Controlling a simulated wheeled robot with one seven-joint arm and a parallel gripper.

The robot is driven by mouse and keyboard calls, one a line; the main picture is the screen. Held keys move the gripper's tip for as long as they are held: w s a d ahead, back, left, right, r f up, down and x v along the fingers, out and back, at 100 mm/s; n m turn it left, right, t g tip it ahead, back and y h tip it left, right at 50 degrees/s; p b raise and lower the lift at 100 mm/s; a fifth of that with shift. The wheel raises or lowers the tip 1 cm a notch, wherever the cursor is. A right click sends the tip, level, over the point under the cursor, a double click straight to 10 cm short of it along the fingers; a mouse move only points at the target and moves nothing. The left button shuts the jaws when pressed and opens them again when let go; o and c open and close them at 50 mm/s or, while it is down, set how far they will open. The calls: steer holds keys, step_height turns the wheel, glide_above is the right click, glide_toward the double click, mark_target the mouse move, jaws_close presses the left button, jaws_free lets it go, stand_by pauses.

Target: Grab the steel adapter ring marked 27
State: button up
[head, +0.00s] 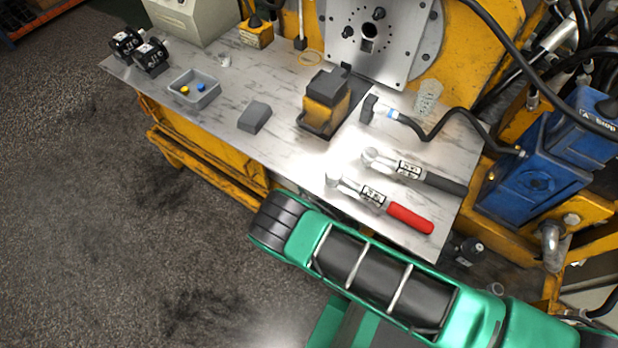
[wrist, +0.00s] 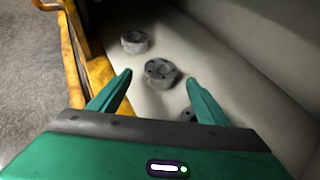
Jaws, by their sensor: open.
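In the wrist view, my gripper (wrist: 157,77) is open, with one green finger on each side and nothing held between them. A grey metal ring with small dark holes (wrist: 161,73) lies on a pale surface and shows between the two fingertips. I cannot tell how far below the tips it is. A second grey ring (wrist: 134,42) lies farther up and to the left. A third grey part (wrist: 188,115) is mostly hidden near the right finger and the gripper body. No number is legible, so I cannot tell which ring is marked 27. In the head view, the gripper is hidden.
A yellow edge (wrist: 99,75) borders the pale surface on the left, and pale walls rise on the right. In the head view, the workbench (head: 300,150) carries a red-handled torque wrench (head: 405,217), a black-handled one (head: 440,180) and a small tray (head: 207,95).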

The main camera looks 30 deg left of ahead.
steer(key=shift+f+x, duration=0.2)
steer(key=shift+x, duration=2.5)
steer(key=shift+d, duration=0.1)
steer(key=shift+c, duration=0.7)
steer(key=c, duration=1.4)
steer(key=shift+r, duration=0.1)
